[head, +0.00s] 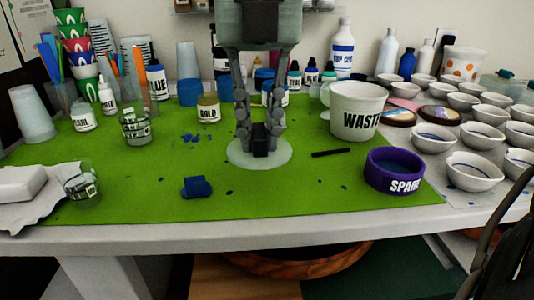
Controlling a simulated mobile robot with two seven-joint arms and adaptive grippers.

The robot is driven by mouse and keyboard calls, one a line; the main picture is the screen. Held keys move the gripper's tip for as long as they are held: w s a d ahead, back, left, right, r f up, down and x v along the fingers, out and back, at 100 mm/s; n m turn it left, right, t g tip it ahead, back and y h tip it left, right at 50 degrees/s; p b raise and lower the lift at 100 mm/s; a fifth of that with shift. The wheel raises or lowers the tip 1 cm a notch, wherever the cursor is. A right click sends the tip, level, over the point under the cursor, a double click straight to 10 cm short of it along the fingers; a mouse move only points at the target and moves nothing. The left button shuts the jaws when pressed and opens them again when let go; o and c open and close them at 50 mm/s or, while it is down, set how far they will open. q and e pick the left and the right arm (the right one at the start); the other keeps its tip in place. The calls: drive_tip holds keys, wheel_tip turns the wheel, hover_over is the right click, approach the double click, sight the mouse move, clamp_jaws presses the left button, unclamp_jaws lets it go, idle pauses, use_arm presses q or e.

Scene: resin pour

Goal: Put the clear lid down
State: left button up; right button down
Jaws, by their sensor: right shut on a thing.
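The clear lid (240,155) is a pale, see-through round disc at the middle of the green mat (300,195). My right gripper (260,140) comes down from the top of the head view, pointing straight down. Its fingers are shut at the middle of the lid, and they hide what they grip there. The lid looks level and is at or just above the mat; I cannot tell whether it touches. My left gripper is not in view.
A black stick (333,153) lies nearby. A blue piece (197,187) lies front left. The mat's front middle is mostly clear.

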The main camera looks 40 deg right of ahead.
sight(267, 180)
drive_tip(key=shift+w+d+f, duration=0.3)
drive_tip(key=shift+d+f, duration=0.2)
drive_tip(key=shift+d, duration=0.35)
drive_tip(key=shift+d+f, duration=0.1)
drive_tip(key=shift+f, duration=0.15)
wheel_tip(267, 180, down, 3)
drive_tip(key=shift+f, duration=0.15)
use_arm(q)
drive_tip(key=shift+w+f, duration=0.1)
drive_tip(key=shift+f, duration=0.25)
use_arm(e)
drive_tip(key=shift+f, duration=0.15)
drive_tip(key=shift+f, duration=0.1)
